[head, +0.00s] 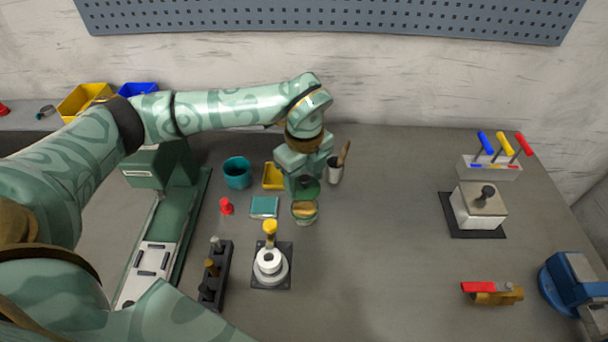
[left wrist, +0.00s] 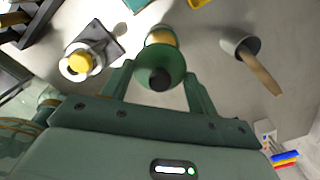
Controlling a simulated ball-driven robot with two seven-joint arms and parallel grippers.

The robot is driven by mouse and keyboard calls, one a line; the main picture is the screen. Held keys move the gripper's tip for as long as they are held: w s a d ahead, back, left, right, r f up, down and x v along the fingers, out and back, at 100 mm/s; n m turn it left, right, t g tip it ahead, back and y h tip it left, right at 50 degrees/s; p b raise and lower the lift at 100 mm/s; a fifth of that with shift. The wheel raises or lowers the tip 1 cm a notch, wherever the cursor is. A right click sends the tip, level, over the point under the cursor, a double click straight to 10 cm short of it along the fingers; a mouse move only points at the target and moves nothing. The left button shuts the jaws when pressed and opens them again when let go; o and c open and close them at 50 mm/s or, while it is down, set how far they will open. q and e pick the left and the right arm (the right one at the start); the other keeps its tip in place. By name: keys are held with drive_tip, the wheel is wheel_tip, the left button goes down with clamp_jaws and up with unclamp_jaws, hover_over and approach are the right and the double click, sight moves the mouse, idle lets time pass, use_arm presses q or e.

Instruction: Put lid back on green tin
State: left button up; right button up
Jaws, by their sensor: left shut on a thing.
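My left gripper (head: 303,186) is shut on the dark green lid (head: 309,188), which has a black knob; the lid also shows between the two fingers in the left wrist view (left wrist: 158,58). The green tin (head: 304,217) stands on the grey table just below the lid in the head view, with a tan-yellow inside showing at its open top. The tin is partly hidden behind the lid in the left wrist view (left wrist: 161,35). The lid appears held above and apart from the tin, though the exact gap is hard to tell. My right gripper is not in view.
A grey cup with a brush (head: 335,170) stands close by, behind and right of the tin.

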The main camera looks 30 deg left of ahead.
use_arm(q)
drive_tip(key=n, duration=0.2)
drive_tip(key=shift+w+a+f+n, duration=0.1)
drive_tip(key=shift+w+f+n, duration=0.1)
drive_tip(key=shift+n, duration=0.2)
drive_tip(key=shift+f+n, duration=0.15)
drive_tip(key=shift+n, duration=0.15)
wheel_tip(320, 180, down, 4)
drive_tip(key=b, duration=0.4)
drive_tip(key=shift+f, duration=0.25)
drive_tip(key=shift+f+b, duration=0.3)
drive_tip(key=shift+f, duration=0.55)
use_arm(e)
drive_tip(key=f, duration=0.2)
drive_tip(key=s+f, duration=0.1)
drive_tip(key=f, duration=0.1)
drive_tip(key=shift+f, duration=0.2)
use_arm(q)
drive_tip(key=shift+r+p, duration=0.15)
drive_tip(key=shift+p, duration=0.5)
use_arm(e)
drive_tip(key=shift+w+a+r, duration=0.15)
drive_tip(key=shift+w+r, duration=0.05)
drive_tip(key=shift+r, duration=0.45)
use_arm(q)
drive_tip(key=shift+f, duration=0.2)
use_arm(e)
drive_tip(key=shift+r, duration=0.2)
